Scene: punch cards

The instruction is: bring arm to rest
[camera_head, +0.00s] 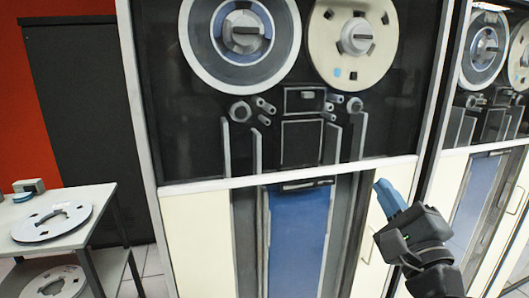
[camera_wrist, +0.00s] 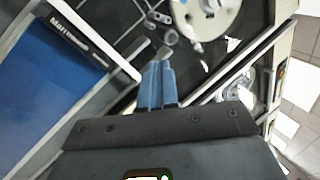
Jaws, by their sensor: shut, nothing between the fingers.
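My gripper (camera_head: 384,190) is at the right in the head view, in front of the tape cabinet's cream lower panel. Its blue fingers are together and point up and to the left, with nothing between them. My gripper (camera_wrist: 157,68) also shows in the wrist view, its two blue fingers side by side. The tape cabinet (camera_head: 191,235) fills the middle of the head view, with two reels in its upper part and a blue panel below. I cannot tell the exact gap between the fingertips and the cabinet.
A second tape cabinet (camera_head: 510,168) stands at the right. A white table (camera_head: 84,198) stands at the left with a flat grey reel (camera_head: 28,231) on it. Another reel (camera_head: 55,285) lies beneath. A black panel (camera_head: 90,130) stands behind the table.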

